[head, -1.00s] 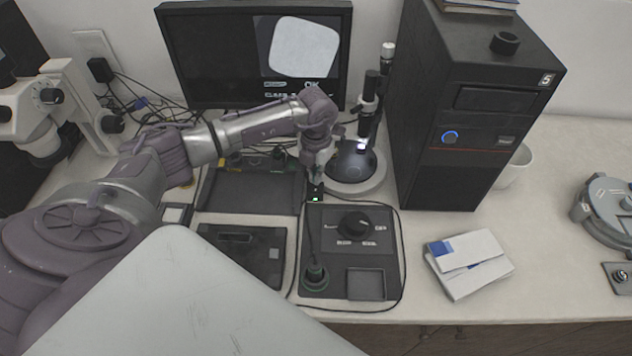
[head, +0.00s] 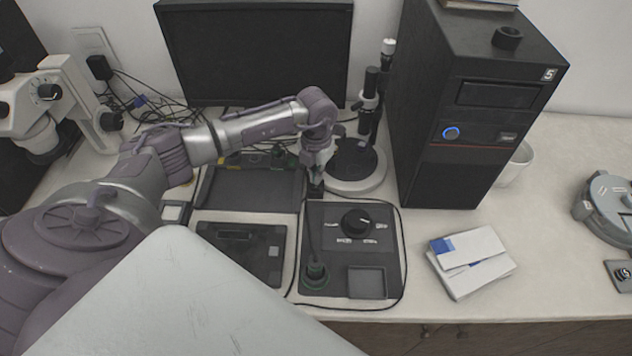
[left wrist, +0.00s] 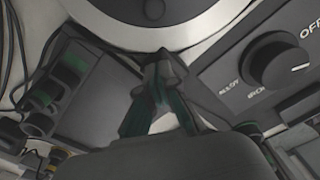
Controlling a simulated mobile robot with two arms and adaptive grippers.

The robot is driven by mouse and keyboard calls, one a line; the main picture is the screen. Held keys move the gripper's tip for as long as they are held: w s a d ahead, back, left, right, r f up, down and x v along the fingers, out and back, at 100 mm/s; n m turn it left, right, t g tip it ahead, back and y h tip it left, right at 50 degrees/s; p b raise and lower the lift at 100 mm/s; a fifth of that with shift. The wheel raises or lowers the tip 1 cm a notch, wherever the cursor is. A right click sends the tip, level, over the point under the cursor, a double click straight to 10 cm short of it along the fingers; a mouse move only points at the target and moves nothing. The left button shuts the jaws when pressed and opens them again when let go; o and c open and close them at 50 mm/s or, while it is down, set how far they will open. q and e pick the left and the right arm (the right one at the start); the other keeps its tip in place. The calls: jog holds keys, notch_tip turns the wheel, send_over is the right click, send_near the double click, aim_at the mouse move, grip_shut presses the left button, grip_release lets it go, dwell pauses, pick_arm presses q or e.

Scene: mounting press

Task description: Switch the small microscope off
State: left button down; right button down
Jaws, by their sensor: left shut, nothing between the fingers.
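The small microscope (head: 368,112) stands upright on a round pale base with a dark stage, in front of the monitor. Its lamp is dark. My left gripper (head: 316,184) points down just left of and in front of that base, at a small dark switch box (head: 316,191) on a cable. The box shows no lit light and is mostly covered by the fingers; I cannot tell whether they touch it. In the left wrist view my left gripper (left wrist: 162,62) is shut with nothing between its fingertips, near the base's rim (left wrist: 214,28). My right gripper is not in view.
The monitor (head: 255,55) is dark. A control panel (head: 330,225) with a black knob (head: 356,221) lies in front of the gripper. A black computer tower (head: 470,110) stands right of the microscope. White boxes (head: 470,262) lie on open bench at right.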

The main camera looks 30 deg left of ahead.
pick_arm(q)
jog(key=shift+r+p, duration=0.65)
jog(key=shift+r, duration=0.2)
jog(key=shift+r+p, duration=1.6)
jog(key=shift+r, duration=0.95)
